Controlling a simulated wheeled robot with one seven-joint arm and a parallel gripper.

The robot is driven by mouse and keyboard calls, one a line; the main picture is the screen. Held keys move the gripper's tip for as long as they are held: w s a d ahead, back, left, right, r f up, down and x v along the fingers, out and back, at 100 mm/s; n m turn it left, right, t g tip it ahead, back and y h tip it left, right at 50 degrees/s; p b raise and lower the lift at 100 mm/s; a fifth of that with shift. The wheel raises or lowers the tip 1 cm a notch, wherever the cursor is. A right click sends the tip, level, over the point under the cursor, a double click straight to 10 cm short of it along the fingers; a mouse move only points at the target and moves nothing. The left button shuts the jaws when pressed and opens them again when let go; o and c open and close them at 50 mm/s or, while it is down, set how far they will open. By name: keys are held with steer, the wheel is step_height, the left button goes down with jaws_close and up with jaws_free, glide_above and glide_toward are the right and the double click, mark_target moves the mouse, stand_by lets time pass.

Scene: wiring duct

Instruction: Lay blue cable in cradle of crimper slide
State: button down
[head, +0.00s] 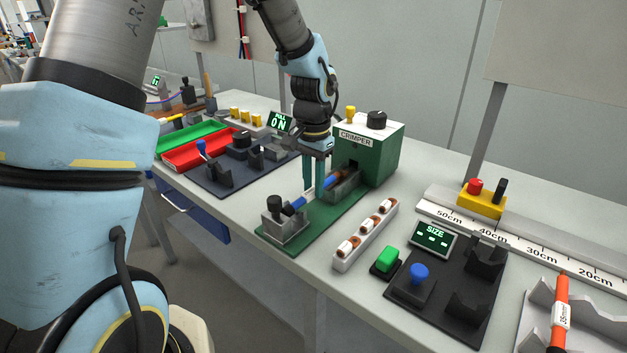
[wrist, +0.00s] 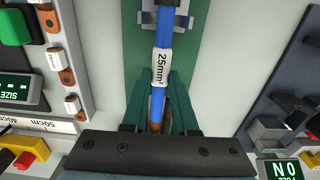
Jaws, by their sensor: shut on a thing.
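The blue cable (head: 298,202), with a white 25mm² label (wrist: 161,66), lies along the crimper's green base in the head view. My gripper (head: 314,192) is shut on it from above; the wrist view shows the cable (wrist: 157,105) between the green fingers (wrist: 158,82). One end of the cable is at the grey slide block (head: 286,229) with a black knob. A copper-coloured end points toward the grey cradle (head: 347,188) at the opening of the green crimper (head: 381,155). I cannot tell whether the cable rests in the cradles or just above them.
A white rack of copper lugs (head: 364,236) runs beside the base. In front right are a dark size gauge plate (head: 440,300), a green button (head: 387,259) and a ruler (head: 520,248). At left are red (head: 205,152) and green trays and a dark fixture plate (head: 225,178).

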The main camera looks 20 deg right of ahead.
steer(key=shift+f, duration=0.15)
steer(key=c, duration=0.6)
jaws_free()
step_height(320, 180, up, 11)
steer(key=b, duration=0.2)
steer(key=shift+f, duration=0.1)
steer(key=s+a+f+n, duration=0.1)
steer(key=a+f+n, duration=0.1)
steer(key=a, duration=0.8)
steer(key=s+a+f+n+t, duration=0.1)
steer(key=a+n, duration=0.4)
steer(key=a, duration=0.5)
steer(key=s+a+f+n, duration=0.2)
steer(key=a+f+n, duration=0.1)
steer(key=a, duration=0.7)
steer(key=shift+f+n+t, duration=0.3)
steer(key=shift+n, duration=0.2)
